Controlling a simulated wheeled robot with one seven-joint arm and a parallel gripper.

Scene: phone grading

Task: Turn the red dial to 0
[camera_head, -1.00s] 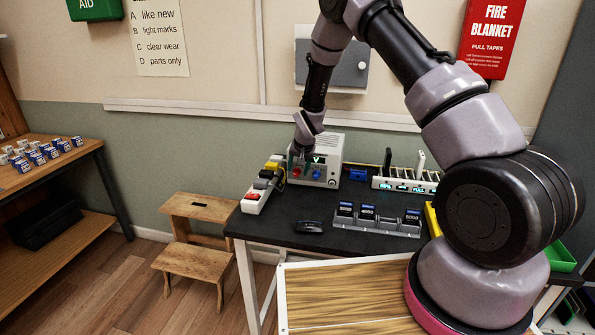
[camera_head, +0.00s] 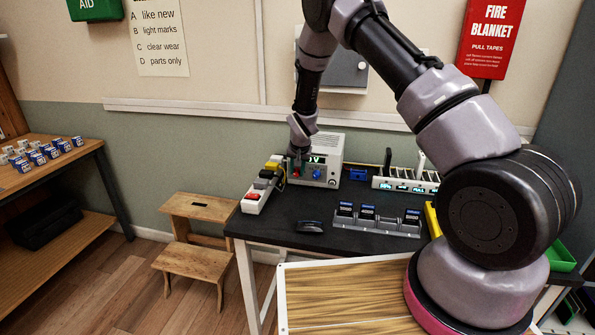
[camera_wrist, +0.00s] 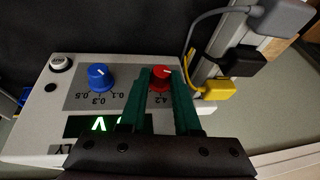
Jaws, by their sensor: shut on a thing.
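The red dial (camera_wrist: 160,79) is on the front panel of a pale power supply box (camera_head: 331,151). In the wrist view my gripper (camera_wrist: 161,78) has its two green fingers on either side of the dial, shut on it. The dial's white pointer line shows, and the printed "4.2" is visible beside it; other marks are hidden by the fingers. A blue dial (camera_wrist: 100,77) sits next to it with marks 0.1, 0.3 and 0.5. The green display (camera_wrist: 103,124) is partly covered by my gripper. In the head view my gripper (camera_head: 298,164) is at the box's left front.
A power strip (camera_head: 258,194) with plugs lies left of the box; its yellow plug (camera_wrist: 219,89) is close to my gripper. A dark mouse-like object (camera_head: 310,226), a grey rack of batteries (camera_head: 376,223) and a charging rack (camera_head: 405,182) stand on the black table.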

